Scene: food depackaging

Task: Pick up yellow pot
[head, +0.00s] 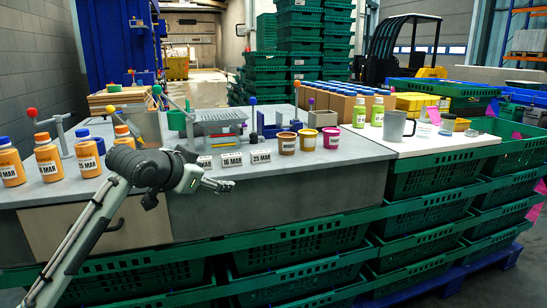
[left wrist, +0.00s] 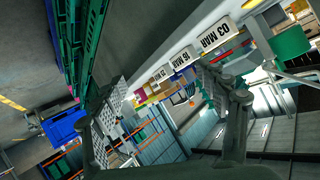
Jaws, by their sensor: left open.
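The yellow pot (head: 307,140) stands upright on the grey worktop, in the middle of a row of three. I cannot make out the yellow pot in that view. My right gripper is not in view.
Date cards (head: 232,160) stand between my left gripper and the pots. Several orange bottles (head: 47,160) stand at the left. A metal-grey press (head: 212,125) is behind the cards. A grey jug (head: 396,127) and green bottles (head: 360,112) stand right of the pots. Green crates (head: 420,215) line the front.

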